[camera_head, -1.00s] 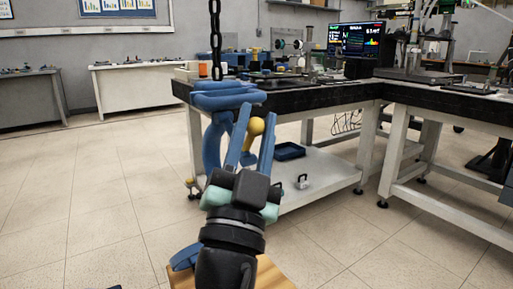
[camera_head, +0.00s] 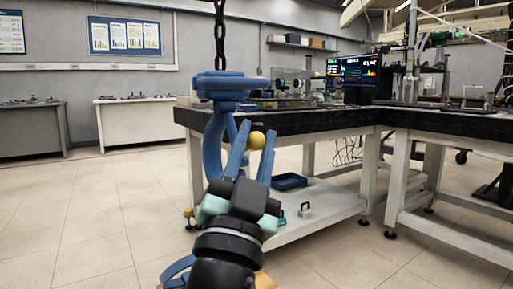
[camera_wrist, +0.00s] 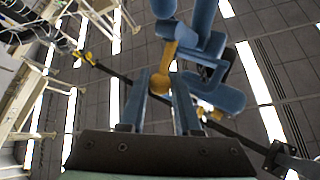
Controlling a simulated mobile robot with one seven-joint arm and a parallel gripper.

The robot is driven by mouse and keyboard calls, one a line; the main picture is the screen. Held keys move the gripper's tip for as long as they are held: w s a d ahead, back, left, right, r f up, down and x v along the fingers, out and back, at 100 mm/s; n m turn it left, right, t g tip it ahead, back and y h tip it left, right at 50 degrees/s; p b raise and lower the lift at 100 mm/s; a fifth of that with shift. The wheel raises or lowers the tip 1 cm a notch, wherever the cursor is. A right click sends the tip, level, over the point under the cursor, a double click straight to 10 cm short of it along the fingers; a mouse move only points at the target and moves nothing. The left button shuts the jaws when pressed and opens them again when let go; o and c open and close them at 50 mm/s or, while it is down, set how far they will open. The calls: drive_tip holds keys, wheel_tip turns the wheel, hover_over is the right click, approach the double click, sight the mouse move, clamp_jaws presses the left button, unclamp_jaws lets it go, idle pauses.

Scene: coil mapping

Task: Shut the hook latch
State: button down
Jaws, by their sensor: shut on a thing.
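The blue hook (camera_head: 212,150) hangs from a dark chain (camera_head: 219,35), below a wide blue top block (camera_head: 230,83). A yellow knob (camera_head: 256,140) is at the hook's right side. My gripper (camera_head: 256,129) reaches up from below, with its two blue fingers on either side of the knob. In the wrist view, my gripper (camera_wrist: 161,82) is shut on the yellow knob (camera_wrist: 160,84). A yellow latch bar (camera_wrist: 168,55) runs from the knob up to the blue hook (camera_wrist: 205,60). Whether the latch tip touches the hook cannot be told.
A dark-topped workbench (camera_head: 310,121) stands behind the hook, with a blue tray (camera_head: 289,181) and a small padlock-like object (camera_head: 305,210) on its lower shelf. Another bench (camera_head: 450,123) is at right. Open tiled floor (camera_head: 95,210) lies at left.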

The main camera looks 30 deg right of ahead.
drive_tip(key=shift+w+f, duration=0.2)
drive_tip(key=shift+f, duration=0.1)
drive_tip(key=c, duration=0.8)
unclamp_jaws()
drive_tip(key=shift+o, duration=0.9)
drive_tip(key=shift+r, duration=0.1)
drive_tip(key=b+v, duration=0.2)
drive_tip(key=v, duration=1.1)
drive_tip(key=shift+r, duration=0.15)
